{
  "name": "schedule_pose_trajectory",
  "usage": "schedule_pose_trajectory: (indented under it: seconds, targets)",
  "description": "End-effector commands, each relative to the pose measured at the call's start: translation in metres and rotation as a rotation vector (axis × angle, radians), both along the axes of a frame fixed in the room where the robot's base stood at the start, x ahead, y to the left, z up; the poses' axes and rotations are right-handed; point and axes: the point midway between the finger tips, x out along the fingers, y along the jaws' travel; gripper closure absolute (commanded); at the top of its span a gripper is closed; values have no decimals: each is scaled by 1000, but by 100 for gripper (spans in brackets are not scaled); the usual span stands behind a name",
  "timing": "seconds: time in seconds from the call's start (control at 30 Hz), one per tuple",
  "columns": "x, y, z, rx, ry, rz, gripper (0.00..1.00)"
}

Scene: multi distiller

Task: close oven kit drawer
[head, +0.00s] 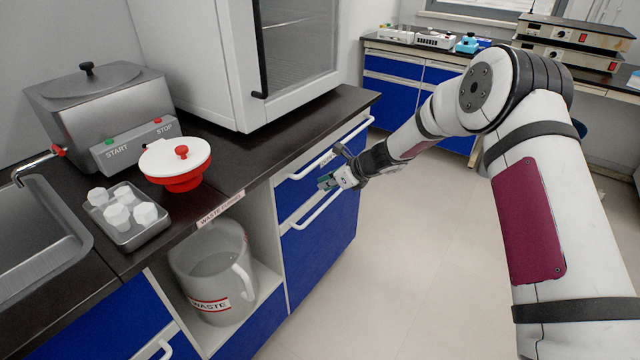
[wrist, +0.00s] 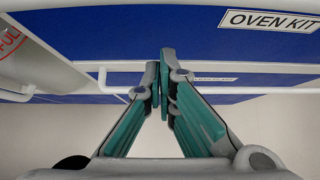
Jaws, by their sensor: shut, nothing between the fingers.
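The oven kit drawer (wrist: 215,45) has a blue front with a white "OVEN KIT" label in the wrist view. In the head view it appears as the upper blue drawer front (head: 290,192) below the black counter, partly hidden by my gripper. Whether it stands slightly out from the cabinet is hard to tell. My gripper (wrist: 160,76) is shut and empty, its teal fingertips together in front of the drawer fronts. In the head view my gripper (head: 328,182) is beside the drawer bank, near the upper handle; contact cannot be told.
A lower blue drawer (head: 320,235) with a white bar handle sits beneath. Left of it, an open shelf holds a waste jug (head: 205,275). A white oven (head: 215,60) stands on the counter (head: 265,150). The floor (head: 420,250) right of the cabinet is clear.

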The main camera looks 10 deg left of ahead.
Motion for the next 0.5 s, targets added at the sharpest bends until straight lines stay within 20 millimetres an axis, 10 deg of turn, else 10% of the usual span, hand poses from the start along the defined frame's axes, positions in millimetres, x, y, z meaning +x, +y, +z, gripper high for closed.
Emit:
schedule_pose_trajectory:
  seconds: [0.5]
  targets:
    - [-33, -65, 61, -3, 1, 1, 100]
